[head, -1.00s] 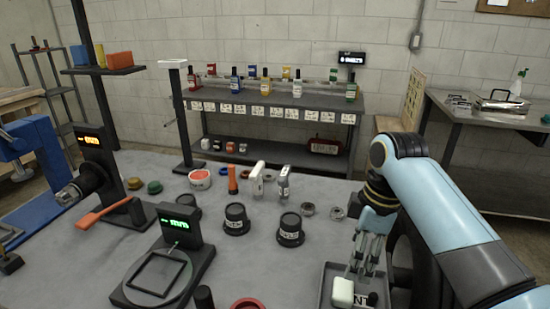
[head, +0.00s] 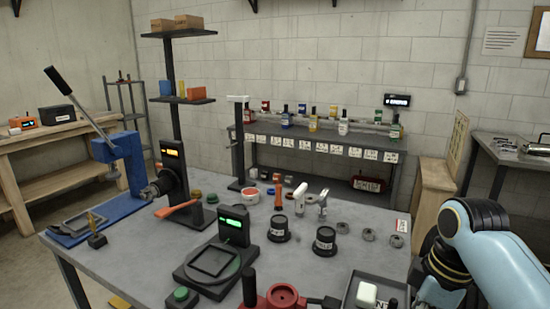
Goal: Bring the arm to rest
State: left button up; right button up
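My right arm comes in from the right edge, bent downward. Its gripper (head: 438,294) is low at the bottom right, just right of the dark tray (head: 390,284). The gripper is partly cut off and partly behind my arm, so I cannot tell whether its fingers are open or shut. My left gripper is not in view.
The grey table (head: 150,262) holds a scale with a green display (head: 233,224), two black knobbed weights (head: 325,241), a red round part (head: 283,297) and a blue lever press (head: 125,160). A bottle shelf (head: 300,135) stands behind.

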jog(key=s+d+r+m+t+h, duration=0.1)
jog(key=s+r+m, duration=0.1)
jog(key=s+m, duration=0.35)
jog(key=s+d+r+m+t, duration=0.1)
jog(key=s+r+m, duration=0.1)
jog(key=s, duration=0.6)
jog(key=s+d+r+m+t+h, duration=0.1)
jog(key=s+r+m, duration=0.1)
jog(key=s+m, duration=0.35)
notch_tip(320, 180, down, 32)
jog(key=s+d+f+n+g+b, duration=0.1)
jog(key=s+d+n+b, duration=0.1)
jog(key=b, duration=0.7)
pick_arm(q)
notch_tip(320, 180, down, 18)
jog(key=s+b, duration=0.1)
jog(key=b, duration=0.7)
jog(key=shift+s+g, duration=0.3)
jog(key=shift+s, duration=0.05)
pick_arm(e)
jog(key=s+f, duration=1)
jog(key=f, duration=0.3)
jog(key=s+d+f+g, duration=0.1)
jog(key=s+f, duration=0.9)
jog(key=f, duration=0.4)
jog(key=shift+s+d+f+m+g, duration=0.15)
jog(key=shift+d+f+m+g, duration=0.05)
jog(key=shift+m+g, duration=0.1)
